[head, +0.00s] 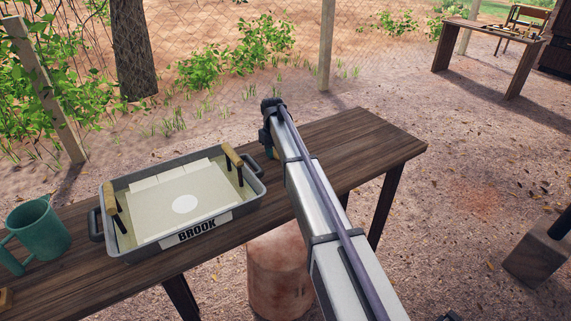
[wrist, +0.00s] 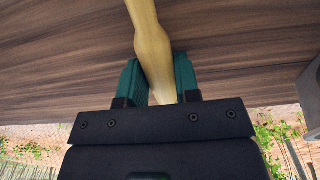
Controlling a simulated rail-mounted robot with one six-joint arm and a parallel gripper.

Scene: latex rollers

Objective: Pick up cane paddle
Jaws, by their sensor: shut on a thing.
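The cane paddle (wrist: 147,28) shows in the wrist view as a smooth yellow-tan shaft running from the top edge down between my fingers. My gripper (wrist: 157,68) has green fingers shut on it, one on each side. Only part of the paddle is in view; the rest goes past the top edge. Dark wooden tabletop (wrist: 60,65) lies behind it. In the head view my arm reaches to the right part of the table (head: 375,145), and it mostly hides my gripper and the paddle.
A green mug (head: 42,229) stands at the table's left. The table's right end is clear.

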